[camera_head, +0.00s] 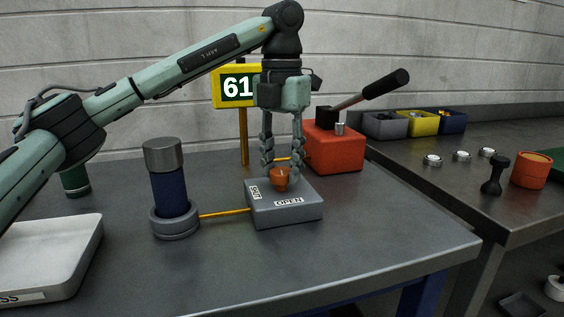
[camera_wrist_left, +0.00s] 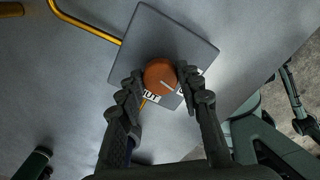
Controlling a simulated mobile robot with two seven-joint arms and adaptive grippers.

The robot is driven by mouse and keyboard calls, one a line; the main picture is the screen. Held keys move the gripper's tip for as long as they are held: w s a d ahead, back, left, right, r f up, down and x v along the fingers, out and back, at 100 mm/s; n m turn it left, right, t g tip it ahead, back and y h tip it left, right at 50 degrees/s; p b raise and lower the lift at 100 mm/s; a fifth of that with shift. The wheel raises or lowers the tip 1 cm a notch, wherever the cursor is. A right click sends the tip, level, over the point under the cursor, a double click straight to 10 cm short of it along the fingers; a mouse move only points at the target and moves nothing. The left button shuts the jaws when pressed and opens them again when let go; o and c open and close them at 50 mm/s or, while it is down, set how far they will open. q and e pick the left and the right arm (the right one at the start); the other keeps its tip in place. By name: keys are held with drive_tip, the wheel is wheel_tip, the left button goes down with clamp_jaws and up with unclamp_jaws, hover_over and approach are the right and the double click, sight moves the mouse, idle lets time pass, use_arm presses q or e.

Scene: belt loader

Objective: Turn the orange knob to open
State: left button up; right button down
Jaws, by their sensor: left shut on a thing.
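The orange knob (camera_head: 280,179) sits on top of a grey valve block (camera_head: 287,213) with "SHUT" and "OPEN" labels. My left gripper (camera_head: 281,172) points straight down from above, its two fingers shut on opposite sides of the knob. The knob also shows in the left wrist view (camera_wrist_left: 158,73) between the fingertips. Its white mark points toward the lower right there, roughly between the two labels. The fingers partly cover the labels in that view. My right gripper is in neither view.
Yellow pipes join the block to a blue cylinder with a metal cap (camera_head: 168,190) on the left and a red lever box (camera_head: 335,150) behind. A yellow "61" sign (camera_head: 237,88) stands behind. A pale scale-like slab (camera_head: 45,260) lies at left. The front right tabletop is clear.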

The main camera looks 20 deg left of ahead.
sight(282, 170)
use_arm(q)
drive_tip(key=shift+n, duration=1)
drive_tip(key=o, duration=1.2)
drive_tip(key=shift+c, duration=0.2)
wheel_tip(282, 170, up, 12)
